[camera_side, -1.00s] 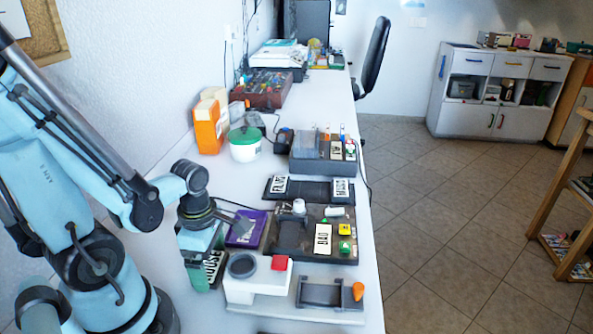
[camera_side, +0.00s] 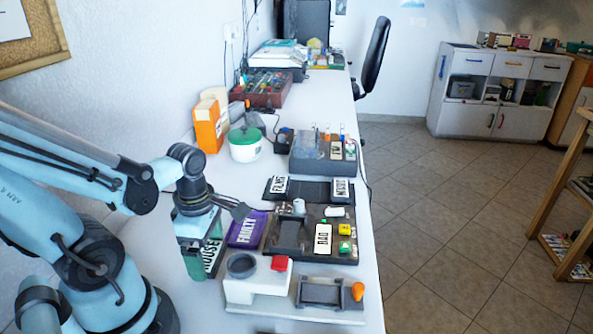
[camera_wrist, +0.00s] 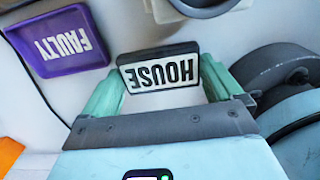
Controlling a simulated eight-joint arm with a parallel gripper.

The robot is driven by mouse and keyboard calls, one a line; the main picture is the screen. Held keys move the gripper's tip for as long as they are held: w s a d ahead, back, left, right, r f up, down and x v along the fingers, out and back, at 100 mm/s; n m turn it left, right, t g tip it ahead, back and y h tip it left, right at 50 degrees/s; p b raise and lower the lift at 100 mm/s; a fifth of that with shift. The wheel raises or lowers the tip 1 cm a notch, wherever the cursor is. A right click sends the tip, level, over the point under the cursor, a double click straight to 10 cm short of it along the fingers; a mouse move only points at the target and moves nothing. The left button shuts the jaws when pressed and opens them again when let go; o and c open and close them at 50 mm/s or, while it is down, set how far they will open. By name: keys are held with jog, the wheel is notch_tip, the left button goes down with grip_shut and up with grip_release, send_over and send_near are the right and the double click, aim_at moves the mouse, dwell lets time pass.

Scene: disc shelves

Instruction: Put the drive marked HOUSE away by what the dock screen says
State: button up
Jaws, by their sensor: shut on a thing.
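My gripper (camera_side: 200,262) is shut on the drive marked HOUSE (camera_side: 213,252), held upright at the left side of the table. In the wrist view the drive (camera_wrist: 158,72) sits between the two green fingers, its white label showing upside down. A purple tray marked FAULTY (camera_side: 246,230) lies just right of my gripper; it also shows in the wrist view (camera_wrist: 60,42). A dark dock-like board (camera_side: 290,232) beyond it carries a white plate reading BAD (camera_side: 323,238). A dark rack (camera_side: 308,187) behind it has FILMS and MUSIC labels.
A white unit (camera_side: 258,287) with a round grey cup and red block stands in front, beside a grey tray (camera_side: 325,293) with an orange cone. A grey box (camera_side: 322,152), a green-lidded tub (camera_side: 244,144) and an orange box (camera_side: 208,125) stand further back.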

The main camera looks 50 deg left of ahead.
jog(key=shift+r, duration=3.4)
jog(key=shift+w+r+m, duration=0.4)
jog(key=shift+r+m, duration=0.05)
jog(key=shift+m, duration=0.25)
jog(key=w+d+r+m, duration=0.35)
jog(key=w+m, duration=0.35)
jog(key=m, duration=0.6)
jog(key=w+d+r+m, duration=0.2)
jog(key=w+r+m, duration=0.2)
jog(key=w+m, duration=0.6)
jog(key=m, duration=0.3)
send_over(247, 230)
notch_tip(247, 230, down, 12)
jog(key=shift+f, duration=2.2)
